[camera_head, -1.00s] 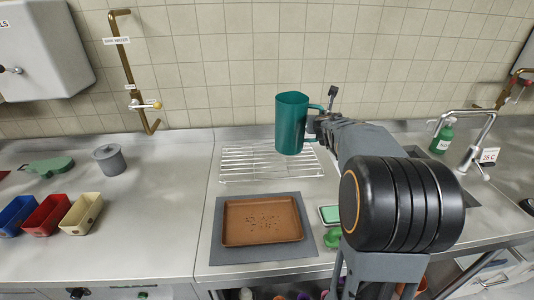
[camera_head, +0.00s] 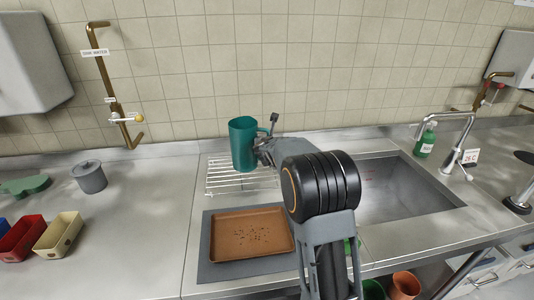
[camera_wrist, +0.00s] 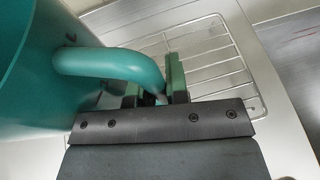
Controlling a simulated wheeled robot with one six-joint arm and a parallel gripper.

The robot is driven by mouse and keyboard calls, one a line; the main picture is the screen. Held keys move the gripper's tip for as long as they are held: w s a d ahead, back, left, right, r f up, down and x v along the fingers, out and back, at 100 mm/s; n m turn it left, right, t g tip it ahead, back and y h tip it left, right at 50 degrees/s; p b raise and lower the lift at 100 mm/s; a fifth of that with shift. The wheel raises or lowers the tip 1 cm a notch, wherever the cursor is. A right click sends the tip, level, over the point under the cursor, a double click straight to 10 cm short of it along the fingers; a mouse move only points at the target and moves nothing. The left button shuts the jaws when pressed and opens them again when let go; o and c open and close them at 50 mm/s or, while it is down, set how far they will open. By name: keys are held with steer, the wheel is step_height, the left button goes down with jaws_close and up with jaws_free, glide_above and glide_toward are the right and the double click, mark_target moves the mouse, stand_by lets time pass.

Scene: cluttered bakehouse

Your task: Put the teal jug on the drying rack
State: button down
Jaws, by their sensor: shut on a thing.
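The teal jug (camera_head: 242,145) is upright in my gripper (camera_head: 264,152), in front of the tiled wall. In the head view it overlaps the drying rack (camera_head: 214,186), a wire grid on the steel counter. The wrist view shows my gripper (camera_wrist: 157,92) shut on the handle of the jug (camera_wrist: 110,65), with the body of the jug at the left. The wires of the rack (camera_wrist: 215,62) lie below and beyond the fingers. The bottom of the jug is out of the wrist view, so its exact height over the rack is hard to tell.
A brown tray (camera_head: 250,250) with crumbs lies on a grey mat (camera_head: 207,272) in front of the rack. The sink (camera_head: 400,195) and tap (camera_head: 463,140) are at the right. A grey lidded pot (camera_head: 90,178) and coloured bins (camera_head: 58,236) stand at the left. A wall pipe (camera_head: 104,75) rises behind.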

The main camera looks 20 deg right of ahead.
steer(key=f, duration=0.1)
steer(key=f+b, duration=0.1)
steer(key=f, duration=0.1)
steer(key=shift+w+a+f+b, duration=0.3)
steer(key=shift+f, duration=0.1)
steer(key=shift+f, duration=0.15)
steer(key=c, duration=1.1)
jaws_free()
